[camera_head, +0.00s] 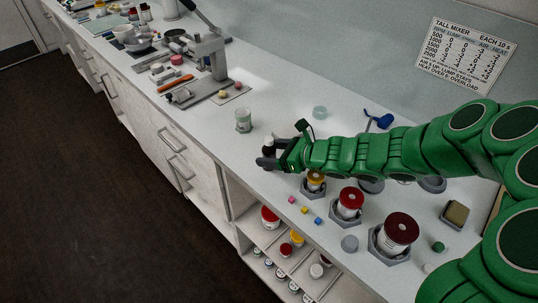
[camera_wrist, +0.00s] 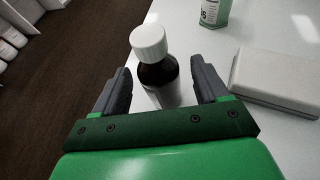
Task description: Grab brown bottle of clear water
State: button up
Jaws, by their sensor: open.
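A dark brown bottle with a white cap and a pale label (camera_wrist: 159,80) stands upright on the white counter in the wrist view. In the head view the bottle (camera_head: 268,146) is partly hidden by my gripper. My gripper (camera_wrist: 158,75) is open, with one dark finger on each side of the bottle and a visible gap at each side. It also shows low over the counter in the head view (camera_head: 265,162). The lower part of the bottle is hidden behind the gripper body in the wrist view.
A greenish clear jar (camera_head: 243,120) stands left of my gripper. A white block (camera_wrist: 275,82) lies right of it in the wrist view. Capped jars in grey hex holders (camera_head: 348,204) stand under my arm. The counter's front edge is close. A press (camera_head: 207,65) stands further left.

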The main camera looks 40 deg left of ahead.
aim_at(264, 153)
jog(key=shift+x, duration=1.55)
jog(key=shift+f, duration=0.15)
jog(key=shift+c, duration=0.3)
jog(key=c, duration=1.1)
jog(key=shift+c, duration=0.2)
